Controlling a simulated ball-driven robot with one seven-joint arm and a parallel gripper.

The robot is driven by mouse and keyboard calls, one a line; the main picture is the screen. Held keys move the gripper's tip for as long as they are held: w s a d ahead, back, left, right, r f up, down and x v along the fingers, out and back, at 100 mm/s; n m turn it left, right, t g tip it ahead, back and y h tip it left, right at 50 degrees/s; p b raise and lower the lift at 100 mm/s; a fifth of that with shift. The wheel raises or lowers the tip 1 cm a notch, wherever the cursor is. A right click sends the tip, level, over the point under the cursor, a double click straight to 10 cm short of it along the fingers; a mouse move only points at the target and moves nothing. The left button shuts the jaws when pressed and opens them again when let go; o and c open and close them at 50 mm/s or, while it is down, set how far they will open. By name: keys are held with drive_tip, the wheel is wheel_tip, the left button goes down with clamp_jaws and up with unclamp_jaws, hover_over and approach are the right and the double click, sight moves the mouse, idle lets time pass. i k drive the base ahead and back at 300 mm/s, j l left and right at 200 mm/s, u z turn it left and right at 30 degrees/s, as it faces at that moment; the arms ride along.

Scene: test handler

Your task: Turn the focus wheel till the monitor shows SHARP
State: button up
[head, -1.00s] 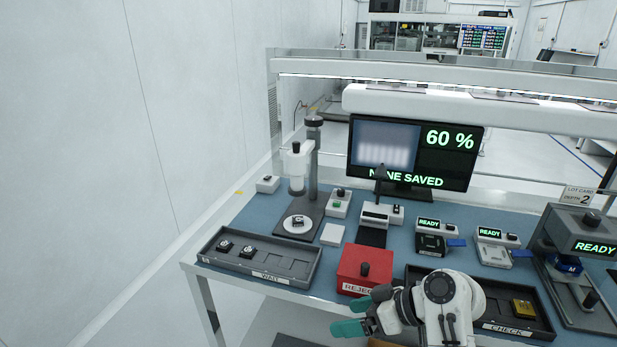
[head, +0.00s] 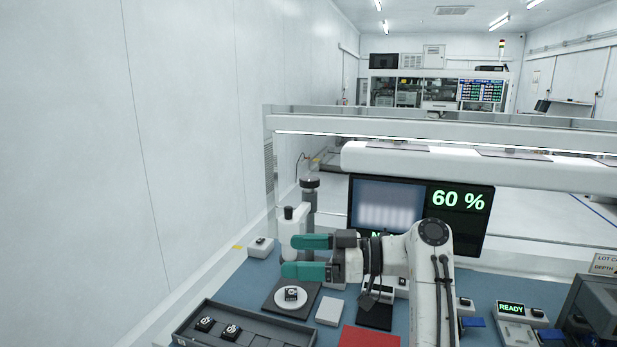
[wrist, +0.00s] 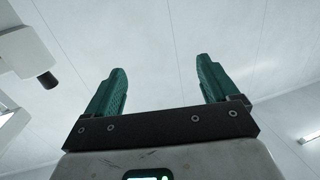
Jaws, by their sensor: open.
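The monitor (head: 388,203) stands behind the bench and reads "60 %" beside a blurred picture; its lower line is mostly hidden by my arm. The microscope (head: 292,240) with its dark post stands at the back left, over a round white stage (head: 291,297) that holds a small dark part. A dark knob (head: 310,183) tops the post; I cannot tell for certain which part is the focus wheel. My gripper (head: 305,256) is open and empty, its green fingers pointing left, in front of the microscope in this view. The green fingers also show in the wrist view (wrist: 160,88), apart with nothing between them.
A dark tray (head: 240,330) with small parts lies at the front left. A small button box (head: 261,247) sits left of the microscope. A white overhead bar (head: 480,167) spans the bench.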

sight(310, 183)
drive_tip(key=i+l, duration=0.2)
drive_tip(key=i, duration=0.2)
drive_tip(key=i+l, duration=0.2)
drive_tip(key=i, duration=0.15)
drive_tip(key=i+l, duration=0.2)
drive_tip(key=i, duration=0.2)
